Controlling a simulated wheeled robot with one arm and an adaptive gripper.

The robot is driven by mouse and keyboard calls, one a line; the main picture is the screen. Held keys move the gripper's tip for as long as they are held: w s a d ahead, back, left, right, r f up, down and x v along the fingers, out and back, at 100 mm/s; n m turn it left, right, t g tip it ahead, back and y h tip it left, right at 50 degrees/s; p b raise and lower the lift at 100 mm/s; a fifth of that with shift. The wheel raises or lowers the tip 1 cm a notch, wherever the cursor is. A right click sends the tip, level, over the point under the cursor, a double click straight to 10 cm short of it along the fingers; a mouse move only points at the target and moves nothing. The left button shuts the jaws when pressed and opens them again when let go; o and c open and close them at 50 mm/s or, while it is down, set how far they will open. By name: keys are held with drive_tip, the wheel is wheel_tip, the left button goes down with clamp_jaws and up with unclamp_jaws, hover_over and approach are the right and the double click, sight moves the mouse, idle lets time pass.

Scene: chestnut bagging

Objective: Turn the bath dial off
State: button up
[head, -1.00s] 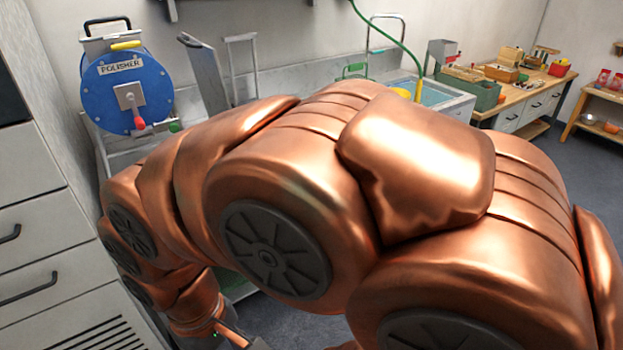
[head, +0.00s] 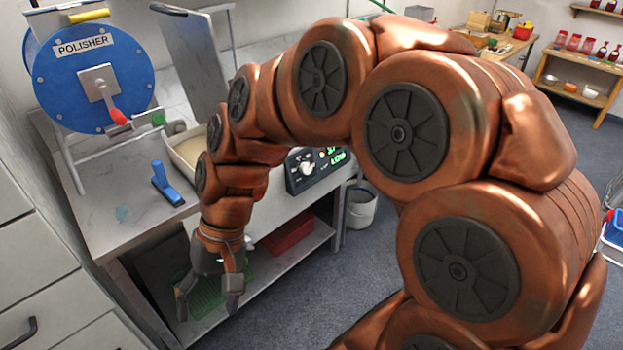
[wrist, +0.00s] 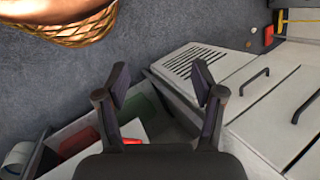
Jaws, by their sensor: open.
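A dark control panel (head: 318,167) with lit green readouts is on the front of the bench, partly behind my arm. A white dial (head: 307,168) sits on its face; its exact setting is too small to tell. My gripper (head: 208,298) hangs pointing down in front of the bench's lower shelf, left of and below the dial and well apart from it. Its fingers are spread and empty, also in the wrist view (wrist: 160,83). The dial does not show in the wrist view.
A blue polisher (head: 92,72) and a blue-handled tool (head: 166,184) are on the bench top (head: 110,225). A red tray (head: 287,238) lies on the lower shelf. A grey bucket (head: 360,206) stands right of the bench. Drawers (wrist: 275,85) are near my gripper.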

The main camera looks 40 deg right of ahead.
drive_tip(key=w+d+f+m+t+y+b, duration=0.25)
drive_tip(key=w+d+m+t+b, duration=0.2)
drive_tip(key=w, duration=0.55)
drive_tip(key=w+d+f+m+t+y+b, duration=0.1)
drive_tip(key=w+d+m+t+y+b, duration=0.3)
drive_tip(key=w, duration=0.6)
drive_tip(key=w+d+f+m+t+b, duration=0.2)
drive_tip(key=w+d+m, duration=0.3)
drive_tip(key=d, duration=0.4)
drive_tip(key=m+t+h+b, duration=0.6)
drive_tip(key=m+t+h, duration=0.4)
drive_tip(key=m, duration=0.6)
approach(308, 170)
drive_tip(key=shift+g+h, duration=0.35)
drive_tip(key=shift+g, duration=0.3)
drive_tip(key=shift+w+a+r, duration=0.1)
drive_tip(key=shift+w+r, duration=0.1)
drive_tip(key=shift+w, duration=1.25)
drive_tip(key=shift+w+a+r, duration=0.1)
drive_tip(key=shift+w+r, duration=0.1)
drive_tip(key=shift+w, duration=1.25)
drive_tip(key=shift+w+a+r, duration=0.15)
drive_tip(key=shift+w+r, duration=0.05)
drive_tip(key=shift+w, duration=1.25)
drive_tip(key=shift+c, duration=0.4)
